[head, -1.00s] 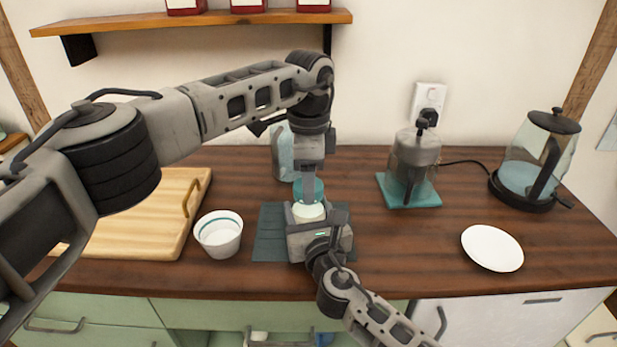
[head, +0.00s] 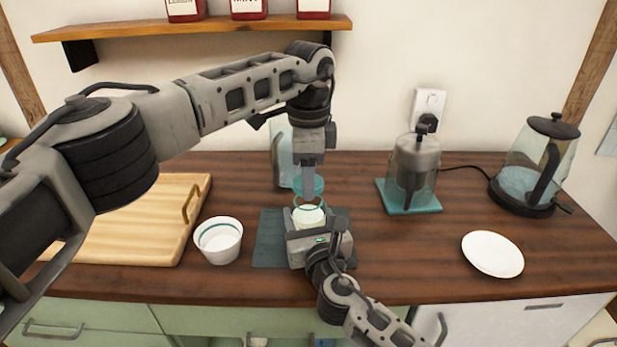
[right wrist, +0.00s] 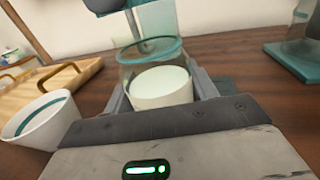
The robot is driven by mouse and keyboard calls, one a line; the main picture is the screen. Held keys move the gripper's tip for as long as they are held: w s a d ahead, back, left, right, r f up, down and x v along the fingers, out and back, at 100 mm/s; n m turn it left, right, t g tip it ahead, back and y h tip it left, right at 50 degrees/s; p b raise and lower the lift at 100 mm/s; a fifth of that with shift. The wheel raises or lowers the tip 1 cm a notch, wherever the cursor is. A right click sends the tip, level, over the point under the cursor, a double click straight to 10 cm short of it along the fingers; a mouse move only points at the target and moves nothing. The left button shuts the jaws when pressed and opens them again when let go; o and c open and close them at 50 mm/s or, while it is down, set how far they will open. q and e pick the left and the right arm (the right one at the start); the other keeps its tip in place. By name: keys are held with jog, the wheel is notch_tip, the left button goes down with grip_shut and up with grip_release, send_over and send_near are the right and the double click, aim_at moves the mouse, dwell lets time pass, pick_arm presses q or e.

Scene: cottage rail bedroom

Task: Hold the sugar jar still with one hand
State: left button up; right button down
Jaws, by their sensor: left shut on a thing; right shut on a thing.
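The sugar jar (head: 309,214) is clear glass with white contents and stands upright on a dark teal mat (head: 269,238). My right gripper (head: 314,224) is shut around it from the front, a finger on each side. In the right wrist view the jar (right wrist: 160,86) sits between the fingers, its teal-edged rim open at the top. My left gripper (head: 309,174) comes down from above and is shut on a round teal lid (head: 309,187), which is just above the rim. The gripper hides part of the lid.
A white cup (head: 218,240) and a wooden board (head: 130,230) are at left. A glass container (head: 283,155) stands behind the jar. At right are a grinder-like jar (head: 415,165), a white plate (head: 492,254) and a kettle (head: 535,165). The counter between mat and plate is clear.

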pick_arm(q)
jog(key=shift+r, duration=0.1)
pick_arm(e)
jog(key=shift+f, duration=0.1)
pick_arm(q)
jog(key=shift+r, duration=1.9)
pick_arm(e)
jog(key=shift+c, duration=1.9)
grip_release()
jog(key=shift+s, duration=0.15)
